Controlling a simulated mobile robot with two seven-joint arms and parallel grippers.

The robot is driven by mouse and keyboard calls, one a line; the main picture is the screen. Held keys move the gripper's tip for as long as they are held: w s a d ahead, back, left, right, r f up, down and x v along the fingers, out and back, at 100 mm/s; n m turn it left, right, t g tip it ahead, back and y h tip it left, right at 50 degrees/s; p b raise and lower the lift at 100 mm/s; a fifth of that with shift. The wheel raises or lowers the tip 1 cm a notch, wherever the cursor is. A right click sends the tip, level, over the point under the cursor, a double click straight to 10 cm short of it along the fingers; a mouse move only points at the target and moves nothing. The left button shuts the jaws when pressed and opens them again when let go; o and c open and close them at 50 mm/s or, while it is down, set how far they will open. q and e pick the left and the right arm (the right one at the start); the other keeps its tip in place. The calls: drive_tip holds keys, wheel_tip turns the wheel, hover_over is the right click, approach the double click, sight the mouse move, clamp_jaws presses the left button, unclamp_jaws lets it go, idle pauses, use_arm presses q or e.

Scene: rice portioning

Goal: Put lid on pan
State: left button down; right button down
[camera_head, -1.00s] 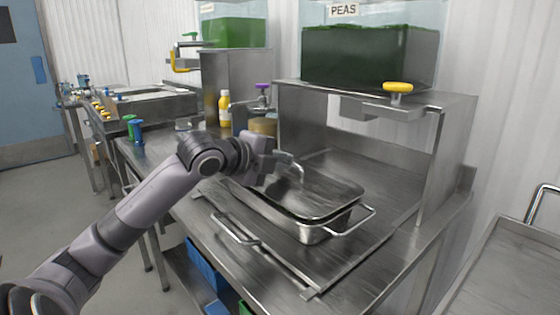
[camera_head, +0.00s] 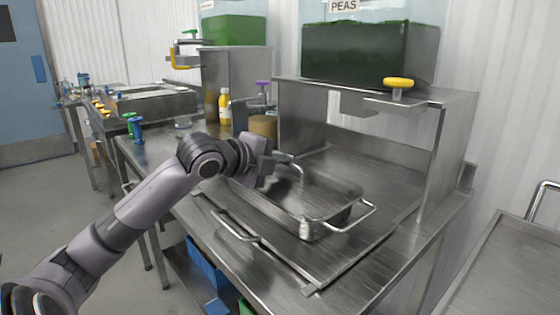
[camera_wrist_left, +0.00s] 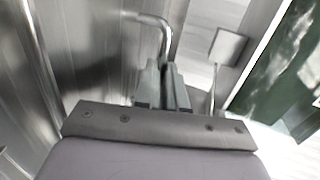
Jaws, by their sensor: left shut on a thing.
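My left gripper (camera_head: 276,166) is at the lid's left part, shut on the bent-rod lid handle (camera_head: 293,163). In the left wrist view the fingers (camera_wrist_left: 163,84) are closed together at the handle (camera_wrist_left: 160,30), with the lid's shiny surface (camera_wrist_left: 95,45) beyond. My right gripper is not in view.
A yellow bottle (camera_head: 225,107) and brown pot (camera_head: 263,125) stand behind my wrist.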

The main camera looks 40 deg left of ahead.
use_arm(q)
drive_tip(key=c, duration=1.1)
unclamp_jaws()
drive_tip(key=shift+s, duration=0.1)
drive_tip(key=shift+b+v, duration=0.55)
drive_tip(key=shift+v, duration=2.85)
drive_tip(key=shift+s, duration=0.1)
drive_tip(key=shift+r, duration=0.1)
